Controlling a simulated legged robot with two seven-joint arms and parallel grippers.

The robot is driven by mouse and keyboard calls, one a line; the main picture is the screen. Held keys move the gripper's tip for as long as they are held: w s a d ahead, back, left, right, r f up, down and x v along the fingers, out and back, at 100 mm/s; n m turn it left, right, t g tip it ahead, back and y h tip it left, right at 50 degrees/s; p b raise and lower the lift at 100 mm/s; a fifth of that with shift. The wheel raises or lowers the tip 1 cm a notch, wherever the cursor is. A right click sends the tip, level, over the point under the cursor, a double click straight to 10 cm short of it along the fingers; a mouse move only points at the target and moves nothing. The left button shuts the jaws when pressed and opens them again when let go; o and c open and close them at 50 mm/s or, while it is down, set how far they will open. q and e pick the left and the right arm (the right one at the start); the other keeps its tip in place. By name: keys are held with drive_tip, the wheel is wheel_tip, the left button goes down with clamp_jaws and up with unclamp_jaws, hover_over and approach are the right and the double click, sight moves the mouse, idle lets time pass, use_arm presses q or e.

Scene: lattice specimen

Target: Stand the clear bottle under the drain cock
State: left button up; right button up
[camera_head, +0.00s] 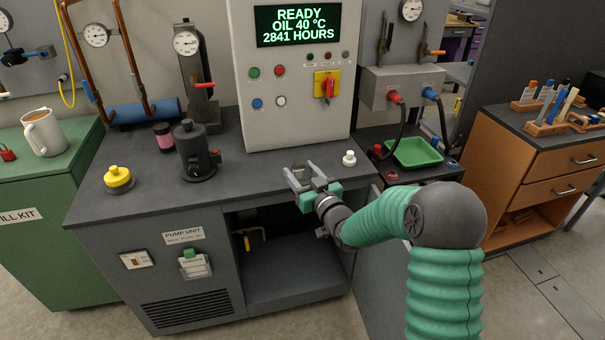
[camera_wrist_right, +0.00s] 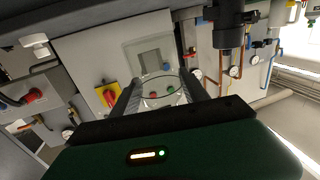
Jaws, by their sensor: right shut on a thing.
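My right gripper (camera_head: 301,178) is in front of the pump unit's bench top, near its front edge and above the open bay. In the right wrist view its fingers (camera_wrist_right: 165,95) are shut on the clear bottle (camera_wrist_right: 164,87), whose round glass rim shows between them. The bottle is hard to make out in the head view. A yellow-handled cock (camera_head: 247,239), which looks like the drain cock, is inside the open bay at its upper left, below and left of the gripper. Its outlet is not clear in the shadow. My left gripper is not in view.
The bay floor (camera_head: 285,284) looks clear. The bay's top edge and side walls bound the opening. On the bench (camera_head: 255,172) stand a yellow-capped item (camera_head: 118,179), a black filter housing (camera_head: 196,152) and a small white-capped item (camera_head: 349,158). A control cabinet (camera_head: 291,110) rises behind.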

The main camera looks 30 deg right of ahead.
drive_tip(key=shift+f, duration=0.1)
drive_tip(key=shift+d+f, duration=0.1)
drive_tip(key=shift+f, duration=0.15)
drive_tip(key=f, duration=0.1)
drive_tip(key=a+f+p, duration=0.1)
drive_tip(key=s+f+p, duration=0.1)
drive_tip(key=shift+a+f, duration=0.1)
drive_tip(key=shift+a, duration=0.2)
drive_tip(key=s+a+f+p, duration=0.3)
drive_tip(key=s+a+p, duration=0.4)
drive_tip(key=s+a, duration=0.4)
drive_tip(key=s, duration=0.3)
drive_tip(key=shift+s+f, duration=0.25)
drive_tip(key=shift+s, duration=0.15)
